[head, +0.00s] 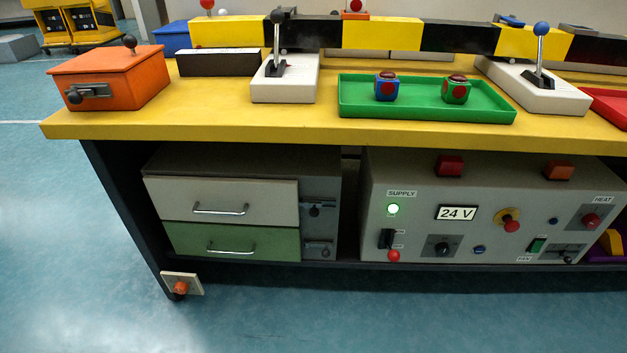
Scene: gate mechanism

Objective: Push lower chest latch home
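The drawer chest (325,180) stands on the shelf under the yellow bench, left of centre. It has a cream upper drawer (180,197) and a green lower drawer (190,241), each with a metal bar handle; both look closed. The lower chest latch (320,249) is a small grey metal piece on the panel right of the green drawer. The upper latch (316,210) sits above it, beside the cream drawer. Both latches are small and dark here, so I cannot tell how far either bolt extends. Neither of my grippers is in view.
A grey control cabinet (375,215) stands right of the chest across a narrow dark gap. The yellow bench top (200,125) overhangs both. A small plate with an orange knob (181,287) is low at the bench's left leg. The floor in front is clear.

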